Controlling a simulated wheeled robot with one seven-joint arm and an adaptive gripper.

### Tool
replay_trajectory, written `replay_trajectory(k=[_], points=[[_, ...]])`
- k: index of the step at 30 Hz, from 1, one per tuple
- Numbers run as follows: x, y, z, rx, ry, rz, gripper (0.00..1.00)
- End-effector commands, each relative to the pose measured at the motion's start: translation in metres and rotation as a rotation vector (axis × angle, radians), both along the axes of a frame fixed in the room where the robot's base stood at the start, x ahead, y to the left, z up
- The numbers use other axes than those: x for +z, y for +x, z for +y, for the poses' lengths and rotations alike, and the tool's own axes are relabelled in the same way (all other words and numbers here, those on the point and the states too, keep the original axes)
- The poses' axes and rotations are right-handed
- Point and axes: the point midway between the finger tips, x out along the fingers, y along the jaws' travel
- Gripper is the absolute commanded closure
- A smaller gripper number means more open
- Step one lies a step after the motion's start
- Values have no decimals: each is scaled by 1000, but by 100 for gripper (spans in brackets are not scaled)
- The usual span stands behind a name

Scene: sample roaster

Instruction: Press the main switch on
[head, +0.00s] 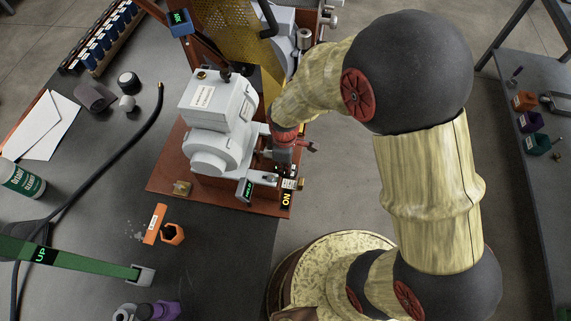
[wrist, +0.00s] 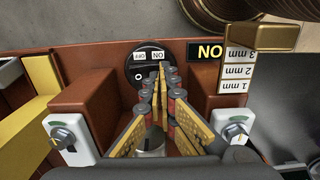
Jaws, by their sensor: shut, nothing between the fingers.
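The main switch (wrist: 142,57) is a round black switch on a red-brown panel in the wrist view. It has small white OFF and ON labels, upside down, and a white circle mark on its left part. My gripper (wrist: 162,70) is shut and empty. Its fingertips lie over the right part of the switch, below the ON label, and hide some of it. I cannot tell whether they touch it. In the head view my gripper (head: 281,165) is at the front of the roaster, and the switch cannot be made out there.
White dial plates (wrist: 70,138) and (wrist: 232,128) flank my fingers. A black plate with yellow letters (wrist: 208,50) and a brass block (wrist: 262,37) with a millimetre scale are right of the switch.

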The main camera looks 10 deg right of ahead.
Motion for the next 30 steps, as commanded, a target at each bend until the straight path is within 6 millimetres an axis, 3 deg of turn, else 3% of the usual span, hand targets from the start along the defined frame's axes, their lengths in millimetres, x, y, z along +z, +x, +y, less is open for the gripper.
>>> replay_trajectory(k=[22,30], points=[[58,0,0,0,0,0,100],[62,0,0,0,0,0,100]])
